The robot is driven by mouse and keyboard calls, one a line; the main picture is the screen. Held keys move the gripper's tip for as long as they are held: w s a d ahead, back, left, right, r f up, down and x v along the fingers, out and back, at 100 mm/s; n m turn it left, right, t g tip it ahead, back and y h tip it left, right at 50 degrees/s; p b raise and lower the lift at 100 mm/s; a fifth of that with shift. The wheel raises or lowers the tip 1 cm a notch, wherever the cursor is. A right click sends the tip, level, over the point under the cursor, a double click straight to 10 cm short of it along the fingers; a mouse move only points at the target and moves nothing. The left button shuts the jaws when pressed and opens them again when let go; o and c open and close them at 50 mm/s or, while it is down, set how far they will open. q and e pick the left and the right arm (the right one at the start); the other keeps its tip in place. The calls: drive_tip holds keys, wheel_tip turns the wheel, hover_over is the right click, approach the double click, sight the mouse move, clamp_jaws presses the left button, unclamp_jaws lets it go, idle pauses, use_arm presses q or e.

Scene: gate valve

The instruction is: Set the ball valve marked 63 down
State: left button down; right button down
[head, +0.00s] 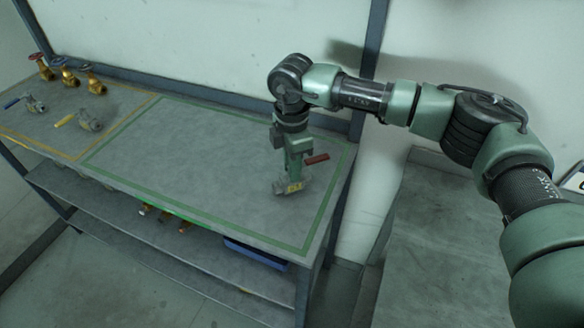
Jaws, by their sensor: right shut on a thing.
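My right gripper (296,165) points down over the right part of the grey bench top. It is shut on a ball valve (290,187) with a grey body, a red-brown lever and a small yellowish tag. The number on the tag is too small to read. The valve is low, at or just above the bench inside the green outlined area (180,180); I cannot tell whether it touches. The gripper hides the valve's upper part. My left gripper is not in view.
At the left, inside a yellow outline, stand several brass valves (69,76) with red and blue handwheels, a blue-lever valve (32,103) and a yellow-lever valve (90,120). The green area left of my gripper is clear. A lower shelf (150,245) holds a blue bin (255,253).

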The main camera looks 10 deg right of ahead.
drive_tip(key=shift+w+f, duration=0.1)
drive_tip(key=shift+f, duration=0.65)
drive_tip(key=shift+f, duration=0.1)
drive_tip(key=c, duration=1.3)
unclamp_jaws()
